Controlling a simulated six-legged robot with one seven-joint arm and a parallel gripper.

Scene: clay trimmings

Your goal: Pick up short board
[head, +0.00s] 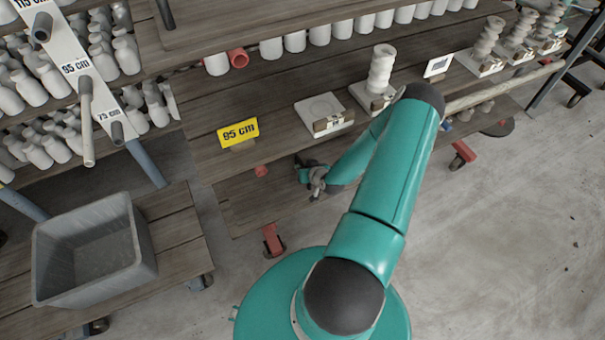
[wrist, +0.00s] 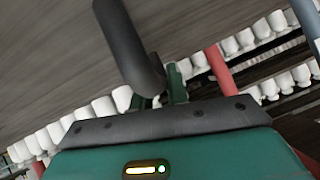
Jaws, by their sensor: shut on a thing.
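In the head view my gripper (head: 316,181) is low at the front edge of the wooden shelving, below the yellow "95 cm" sign (head: 238,133). In the wrist view its two green fingertips (wrist: 161,99) are close together, at the end of a thick dark grey rod (wrist: 128,42). The gripper is shut on this rod, though the contact itself is partly hidden. A wooden lower board (head: 245,205) lies just left of the gripper in the head view. I cannot tell which board is the short one, or whether the rod belongs to it.
A grey tub (head: 95,255) stands on a low wooden shelf at left. A white measuring post (head: 72,62) with pegs stands behind it. White pottery lines the shelves. A stack of white rings (head: 381,68) and a white tile (head: 325,110) sit above the gripper. Concrete floor is clear at right.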

